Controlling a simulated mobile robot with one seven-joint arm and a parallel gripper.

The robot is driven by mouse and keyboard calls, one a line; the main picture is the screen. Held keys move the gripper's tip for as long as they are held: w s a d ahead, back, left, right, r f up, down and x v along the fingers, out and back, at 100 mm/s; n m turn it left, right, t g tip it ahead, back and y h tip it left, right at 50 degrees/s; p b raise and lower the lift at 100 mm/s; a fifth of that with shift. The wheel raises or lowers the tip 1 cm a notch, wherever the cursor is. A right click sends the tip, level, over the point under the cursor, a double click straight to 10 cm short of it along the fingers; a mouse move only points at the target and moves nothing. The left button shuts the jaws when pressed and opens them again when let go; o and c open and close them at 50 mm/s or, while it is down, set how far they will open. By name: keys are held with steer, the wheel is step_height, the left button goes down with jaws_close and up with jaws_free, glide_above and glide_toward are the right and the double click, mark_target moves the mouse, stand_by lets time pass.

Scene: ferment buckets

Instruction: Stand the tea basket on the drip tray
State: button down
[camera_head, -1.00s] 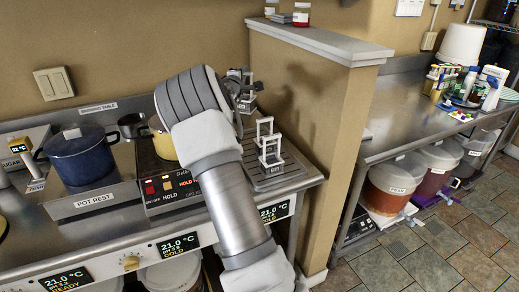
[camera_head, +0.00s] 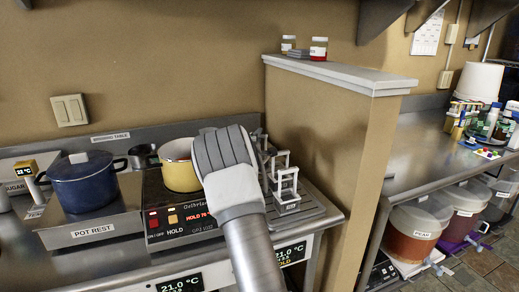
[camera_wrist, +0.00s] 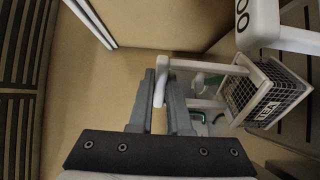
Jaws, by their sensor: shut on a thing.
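My gripper (camera_wrist: 165,105) is shut on a pale upright bar of the tea basket (camera_wrist: 268,95), a dark mesh basket in a white frame with a TEA label, right of the fingers in the wrist view. The drip tray (camera_head: 316,208) is the grey ribbed plate at the right end of the counter. A white frame (camera_head: 287,186) stands over it. I cannot tell whether the tea basket touches the tray.
A yellow pot (camera_head: 178,172) sits on the hot plate left of my wrist. A blue pot (camera_head: 84,185) stands on the pot rest (camera_head: 95,228). A tan partition wall (camera_head: 335,150) closes the counter's right side, with jars (camera_head: 318,48) on its ledge.

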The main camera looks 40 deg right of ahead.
mark_target(259, 157)
steer(key=shift+f, duration=1.85)
steer(key=shift+f+b, duration=0.15)
steer(key=shift+b, duration=0.15)
steer(key=c, duration=0.9)
jaws_free()
steer(key=shift+o, duration=0.2)
